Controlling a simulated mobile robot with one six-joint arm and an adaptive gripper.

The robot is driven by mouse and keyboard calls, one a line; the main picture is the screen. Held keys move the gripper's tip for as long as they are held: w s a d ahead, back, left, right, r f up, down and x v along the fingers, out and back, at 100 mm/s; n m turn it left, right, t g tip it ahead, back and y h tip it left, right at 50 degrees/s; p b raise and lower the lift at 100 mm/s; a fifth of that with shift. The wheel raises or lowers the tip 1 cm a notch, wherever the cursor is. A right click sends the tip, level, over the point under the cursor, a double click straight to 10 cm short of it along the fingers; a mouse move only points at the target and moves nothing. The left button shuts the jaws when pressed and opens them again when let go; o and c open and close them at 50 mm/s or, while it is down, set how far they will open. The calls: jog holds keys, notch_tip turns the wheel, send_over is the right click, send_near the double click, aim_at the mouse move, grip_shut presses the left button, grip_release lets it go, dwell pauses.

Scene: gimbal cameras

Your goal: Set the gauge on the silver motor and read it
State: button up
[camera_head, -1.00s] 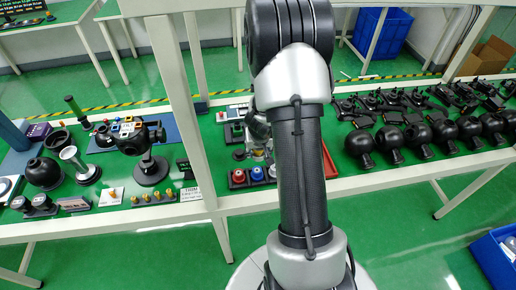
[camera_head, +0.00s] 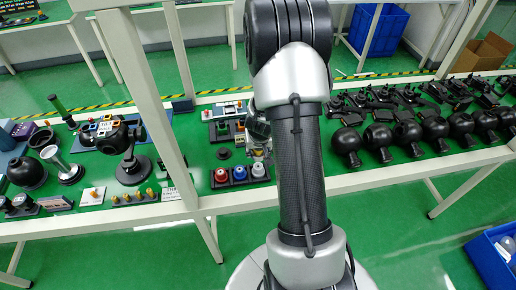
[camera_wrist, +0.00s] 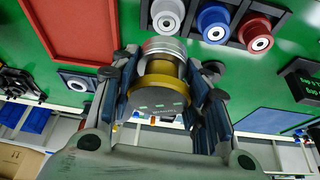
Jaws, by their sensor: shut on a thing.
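My gripper (camera_wrist: 165,72) is shut on a round gauge-like piece (camera_wrist: 162,97) with a silver top, a gold band and a dark grey marked face. In the head view my gripper (camera_head: 258,140) hangs over the green table, partly behind my own arm. A black tray (camera_head: 240,185) stands just in front of it with red, blue and silver-white round pieces. The silver-white piece, likely the silver motor (camera_head: 258,169), is at the tray's right end. In the wrist view it is at the top (camera_wrist: 166,14), apart from the held piece.
A dark tray with small coloured blocks (camera_head: 225,120) stands behind. Black round-headed units (camera_head: 378,137) line the table at the right. A black stand (camera_head: 131,165) and a white post (camera_head: 145,95) are at the left. A red panel (camera_wrist: 72,28) shows in the wrist view.

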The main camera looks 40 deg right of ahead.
jog(key=b, duration=0.4)
send_over(258, 166)
jog(key=shift+f, duration=2.45)
jog(key=shift+f+b, duration=1.25)
jog(key=shift+b, duration=0.05)
jog(key=o, duration=1.3)
